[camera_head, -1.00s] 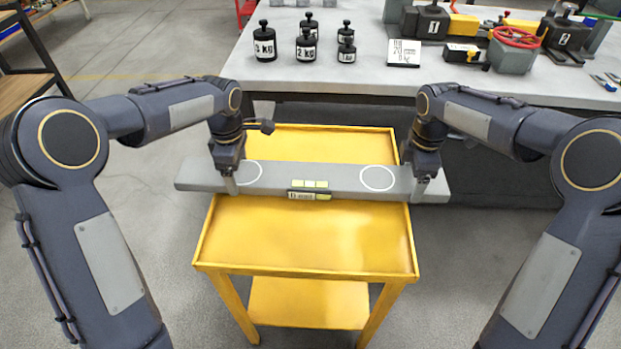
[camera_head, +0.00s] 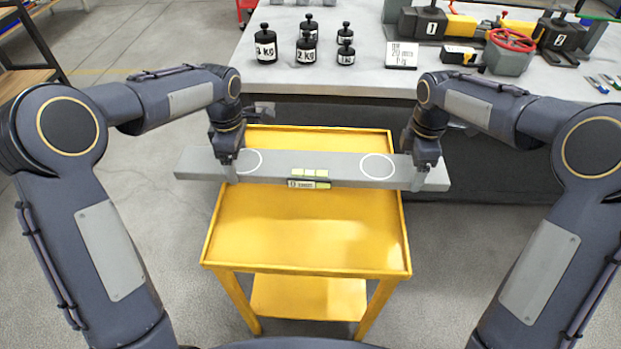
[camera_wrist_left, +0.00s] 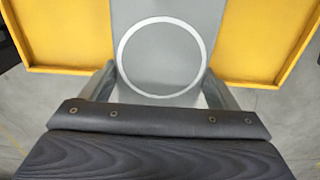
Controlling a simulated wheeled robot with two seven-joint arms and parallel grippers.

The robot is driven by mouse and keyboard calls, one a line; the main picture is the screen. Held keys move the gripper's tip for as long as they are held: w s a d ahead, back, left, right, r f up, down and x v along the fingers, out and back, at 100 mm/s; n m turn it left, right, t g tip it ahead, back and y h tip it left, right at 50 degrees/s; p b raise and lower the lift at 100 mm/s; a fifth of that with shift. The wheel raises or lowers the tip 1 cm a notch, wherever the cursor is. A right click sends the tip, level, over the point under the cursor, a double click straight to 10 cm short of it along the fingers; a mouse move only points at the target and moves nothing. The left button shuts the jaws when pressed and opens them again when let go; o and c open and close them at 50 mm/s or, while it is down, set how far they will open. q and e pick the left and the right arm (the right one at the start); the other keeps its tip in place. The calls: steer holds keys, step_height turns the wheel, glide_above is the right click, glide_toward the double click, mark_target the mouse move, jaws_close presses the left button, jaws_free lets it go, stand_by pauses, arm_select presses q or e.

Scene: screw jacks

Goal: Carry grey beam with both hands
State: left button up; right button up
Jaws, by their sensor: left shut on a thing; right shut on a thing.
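The grey beam (camera_head: 340,171) spans across the yellow cart (camera_head: 305,235) in the head view, its ends sticking out past the cart's sides. It has two white rings and a small level with yellow-green vials (camera_head: 309,178) on its front. My left gripper (camera_head: 228,170) is shut on the beam beside the left ring. My right gripper (camera_head: 420,172) is shut on it near the right end. The beam looks roughly level and appears raised above the cart top; the exact gap cannot be told. In the left wrist view the beam (camera_wrist_left: 163,55) lies between the two fingers (camera_wrist_left: 160,92).
A grey workbench (camera_head: 370,75) stands behind the cart. It holds several black weights (camera_head: 307,47), a white sign (camera_head: 402,55), black jacks with yellow parts (camera_head: 432,25) and a red handwheel (camera_head: 512,40). The bench top between weights and front edge is clear.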

mark_target(239, 175)
stand_by(0.6)
